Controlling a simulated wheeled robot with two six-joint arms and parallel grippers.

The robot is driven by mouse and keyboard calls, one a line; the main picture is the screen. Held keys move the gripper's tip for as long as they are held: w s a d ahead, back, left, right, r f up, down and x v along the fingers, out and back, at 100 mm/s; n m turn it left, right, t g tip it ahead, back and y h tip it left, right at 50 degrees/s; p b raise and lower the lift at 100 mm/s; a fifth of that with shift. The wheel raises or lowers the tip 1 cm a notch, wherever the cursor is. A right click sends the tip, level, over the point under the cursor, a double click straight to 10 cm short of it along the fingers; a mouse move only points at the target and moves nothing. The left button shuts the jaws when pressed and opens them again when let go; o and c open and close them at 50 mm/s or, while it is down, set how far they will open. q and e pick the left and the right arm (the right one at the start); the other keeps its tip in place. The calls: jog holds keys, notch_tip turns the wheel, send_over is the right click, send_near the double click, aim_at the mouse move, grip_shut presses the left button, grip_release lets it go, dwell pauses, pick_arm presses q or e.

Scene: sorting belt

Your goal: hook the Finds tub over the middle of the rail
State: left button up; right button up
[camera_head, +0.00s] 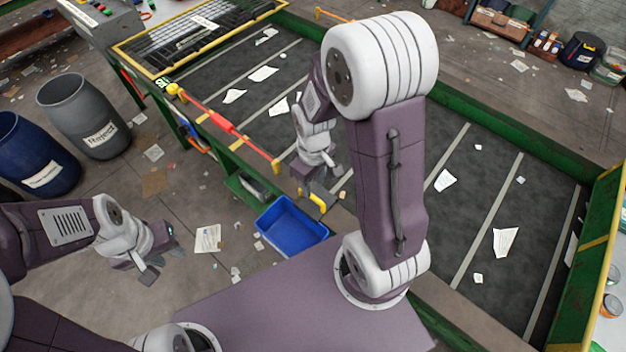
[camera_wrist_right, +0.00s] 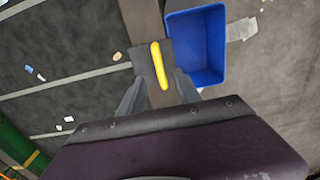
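The blue tub (camera_head: 290,228) is beside the belt's near side rail (camera_head: 345,210); no label on it is readable. In the right wrist view the tub (camera_wrist_right: 195,45) is right of the brown rail (camera_wrist_right: 144,20). A dark plate with a yellow grip (camera_wrist_right: 158,65) lies across the rail at the tub's side. My right gripper (camera_wrist_right: 158,80) is open, its fingers apart on both sides of the grip with gaps visible. In the head view my right gripper (camera_head: 318,180) is above the yellow grip (camera_head: 318,202). My left gripper (camera_head: 160,256) is open and empty over the floor.
A grey Reject barrel (camera_head: 85,115) and a blue barrel (camera_head: 38,160) stand at left. A red and yellow bar (camera_head: 225,125) runs along the belt's side. Paper scraps lie on the belt (camera_head: 470,210) and floor. The floor around my left gripper is mostly open.

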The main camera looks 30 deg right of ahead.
aim_at(313, 196)
jog(key=f+b, duration=0.1)
jog(key=w+f+b, duration=0.1)
jog(key=f, duration=0.1)
jog(key=shift+a, duration=0.15)
jog(key=f+b, duration=0.2)
jog(key=f, duration=0.1)
jog(key=f+b, duration=0.1)
jog(key=b, duration=0.1)
jog(key=shift+s+f, duration=0.25)
jog(key=shift+s, duration=0.1)
jog(key=shift+f, duration=0.35)
jog(key=shift+w+f+b, duration=0.2)
jog(key=shift+w+b, duration=0.05)
jog(key=shift+b, duration=0.05)
pick_arm(q)
notch_tip(313, 196, down, 7)
jog(key=shift+w+f, duration=0.2)
jog(key=shift+w, duration=0.25)
jog(key=shift+s, duration=0.1)
pick_arm(e)
jog(key=shift+r, duration=0.1)
jog(key=shift+s, duration=0.15)
grip_shut()
pick_arm(q)
jog(key=shift+r, duration=0.15)
pick_arm(e)
jog(key=shift+r, duration=0.1)
